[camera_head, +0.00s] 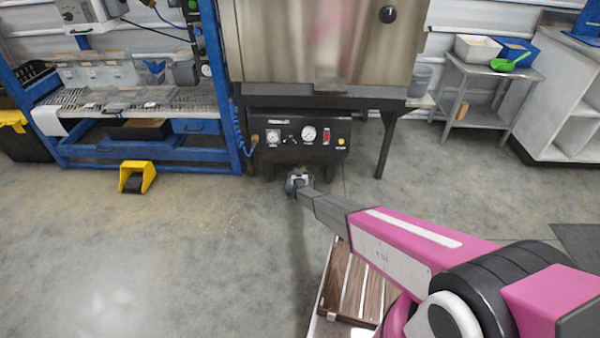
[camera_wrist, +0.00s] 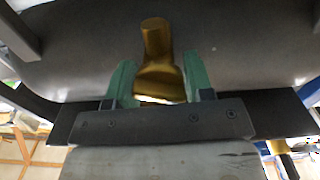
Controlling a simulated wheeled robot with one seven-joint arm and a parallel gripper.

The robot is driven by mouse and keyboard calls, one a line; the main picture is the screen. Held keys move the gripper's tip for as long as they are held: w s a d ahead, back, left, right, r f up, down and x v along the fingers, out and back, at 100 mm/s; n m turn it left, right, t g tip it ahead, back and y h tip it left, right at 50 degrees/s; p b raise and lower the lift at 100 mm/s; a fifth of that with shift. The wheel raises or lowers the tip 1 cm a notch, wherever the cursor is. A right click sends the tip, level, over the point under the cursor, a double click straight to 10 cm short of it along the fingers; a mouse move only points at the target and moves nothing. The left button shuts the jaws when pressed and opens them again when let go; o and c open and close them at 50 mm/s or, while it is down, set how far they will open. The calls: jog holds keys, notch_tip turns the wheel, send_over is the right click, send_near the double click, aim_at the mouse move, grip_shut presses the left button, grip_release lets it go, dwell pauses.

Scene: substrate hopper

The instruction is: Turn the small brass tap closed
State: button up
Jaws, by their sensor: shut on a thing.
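The small brass tap (camera_wrist: 157,42) shows in the middle of the wrist view, with a rounded stem and a wider flared lower part. My gripper (camera_wrist: 160,77) has one green finger on each side of the flared part and is shut on it. In the head view my gripper (camera_head: 299,180) is low down, just below the black control panel (camera_head: 297,147) under the steel hopper (camera_head: 318,45). I cannot make out the tap in that view.
Dark supports stand on both sides of the panel. A blue-framed workbench (camera_head: 150,160) is at left, with a yellow foot pedal (camera_head: 138,177) on the floor. A wooden slatted pallet (camera_head: 350,285) lies below my arm. The floor at left front is clear.

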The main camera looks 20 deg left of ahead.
jog(key=shift+m, duration=2.2)
jog(key=o, duration=0.8)
jog(key=shift+o, duration=0.2)
jog(key=v, duration=1)
jog(key=shift+s, duration=0.4)
jog(key=shift+d+r, duration=0.1)
jog(key=shift+d, duration=0.05)
